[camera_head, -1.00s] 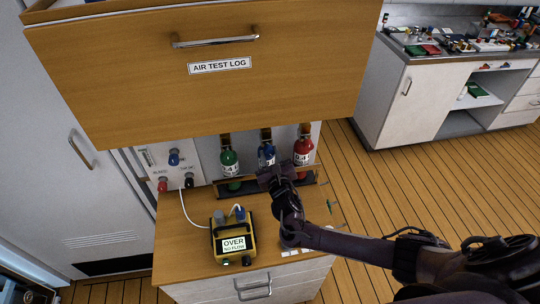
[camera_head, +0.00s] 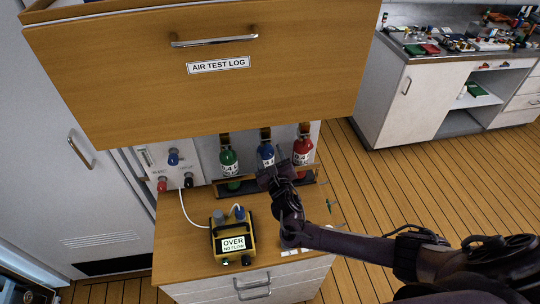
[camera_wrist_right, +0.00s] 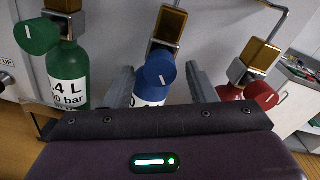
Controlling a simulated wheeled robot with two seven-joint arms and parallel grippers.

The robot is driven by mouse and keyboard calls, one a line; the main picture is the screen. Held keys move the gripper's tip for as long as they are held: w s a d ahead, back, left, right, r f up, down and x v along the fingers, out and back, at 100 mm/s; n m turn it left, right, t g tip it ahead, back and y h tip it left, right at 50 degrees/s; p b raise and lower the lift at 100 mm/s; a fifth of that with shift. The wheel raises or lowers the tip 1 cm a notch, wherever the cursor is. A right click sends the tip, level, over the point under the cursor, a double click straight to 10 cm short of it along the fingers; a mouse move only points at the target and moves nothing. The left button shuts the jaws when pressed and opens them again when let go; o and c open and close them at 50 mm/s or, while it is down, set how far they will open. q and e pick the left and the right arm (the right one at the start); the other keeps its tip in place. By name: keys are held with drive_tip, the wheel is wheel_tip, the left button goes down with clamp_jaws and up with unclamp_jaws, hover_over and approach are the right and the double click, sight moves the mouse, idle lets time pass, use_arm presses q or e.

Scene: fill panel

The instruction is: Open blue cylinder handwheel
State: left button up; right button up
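The blue cylinder (camera_head: 266,154) stands upright in a wooden rack between a green and a red cylinder. Its blue handwheel (camera_wrist_right: 155,76) shows in the right wrist view with a white line on its face. My right gripper (camera_wrist_right: 160,80) is open, with one finger on each side of the handwheel; I cannot tell whether the fingers touch it. In the head view my right gripper (camera_head: 270,172) is in front of the blue cylinder and hides its lower part. My left gripper is not in view.
The green cylinder (camera_head: 229,162) with its green knob (camera_wrist_right: 37,36) is at left. The red cylinder (camera_head: 303,150) with its red knob (camera_wrist_right: 261,95) is at right. A yellow meter (camera_head: 232,240) reads OVER, NO FLOW. A large wooden drawer front (camera_head: 130,85) overhangs the cylinders.

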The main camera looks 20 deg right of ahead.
drive_tip(key=s+a+b, duration=0.1)
drive_tip(key=s, duration=0.6)
drive_tip(key=shift+s+a+r+b, duration=0.15)
drive_tip(key=shift+s+b, duration=0.15)
drive_tip(key=shift+s, duration=0.05)
idle(0.4)
